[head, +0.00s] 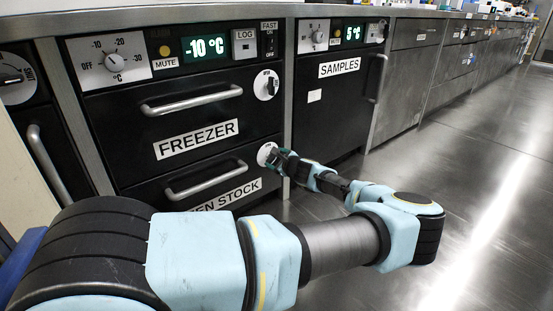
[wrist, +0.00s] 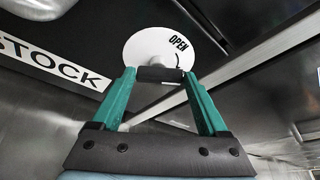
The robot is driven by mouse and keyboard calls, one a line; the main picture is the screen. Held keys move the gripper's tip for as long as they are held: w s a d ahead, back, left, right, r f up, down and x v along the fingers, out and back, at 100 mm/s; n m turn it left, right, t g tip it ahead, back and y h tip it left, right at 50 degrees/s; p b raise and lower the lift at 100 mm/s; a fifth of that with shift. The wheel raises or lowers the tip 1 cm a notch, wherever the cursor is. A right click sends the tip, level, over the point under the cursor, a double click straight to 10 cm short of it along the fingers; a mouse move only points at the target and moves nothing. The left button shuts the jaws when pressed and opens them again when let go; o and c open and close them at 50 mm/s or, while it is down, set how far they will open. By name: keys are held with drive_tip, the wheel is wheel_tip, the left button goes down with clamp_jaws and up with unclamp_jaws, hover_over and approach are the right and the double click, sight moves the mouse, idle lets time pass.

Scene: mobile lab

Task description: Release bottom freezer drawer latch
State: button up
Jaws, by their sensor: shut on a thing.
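The bottom freezer drawer (head: 145,190) is black, with a grey bar handle (head: 206,181) and a label ending in "EN STOCK" (head: 230,196). It looks closed. Its latch is a white round dial (head: 265,152) at the drawer's upper right; in the wrist view the white disc (wrist: 145,46) bears the word "OPEN" and a white knob in its middle. My gripper (head: 279,159) reaches the dial from the right. In the wrist view its green fingers (wrist: 158,76) are shut on the knob, and the dark fingertips hide part of it.
The upper freezer drawer has a bar handle (head: 192,100), a "FREEZER" label (head: 196,139) and its own dial (head: 266,85). The freezer display (head: 206,47) reads -10 °C. A "SAMPLES" unit (head: 335,110) stands to the right. The metal floor (head: 470,200) at right is clear.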

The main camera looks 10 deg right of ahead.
drive_tip(key=n+b, duration=0.1)
drive_tip(key=n+t+h+b, duration=0.1)
drive_tip(key=shift+s+a+f+n, duration=0.1)
drive_tip(key=shift+a+f+n, duration=0.1)
drive_tip(key=shift+f+n, duration=0.15)
drive_tip(key=n+b, duration=0.1)
drive_tip(key=n+t+b, duration=0.1)
drive_tip(key=b, duration=0.1)
drive_tip(key=shift+a+f+h, duration=0.1)
drive_tip(key=shift+f+h, duration=0.2)
drive_tip(key=shift+h, duration=0.1)
drive_tip(key=n+t+b, duration=0.1)
drive_tip(key=n+b, duration=0.2)
drive_tip(key=b, duration=0.2)
drive_tip(key=shift+a+f+t, duration=0.1)
drive_tip(key=shift+f+t, duration=0.05)
drive_tip(key=shift+t, duration=0.15)
drive_tip(key=shift+n+b, duration=0.45)
drive_tip(key=shift+b, duration=0.3)
drive_tip(key=o, duration=1.2)
drive_tip(key=shift+o, duration=0.2)
drive_tip(key=shift+s+r, duration=0.1)
drive_tip(key=shift+r, duration=0.1)
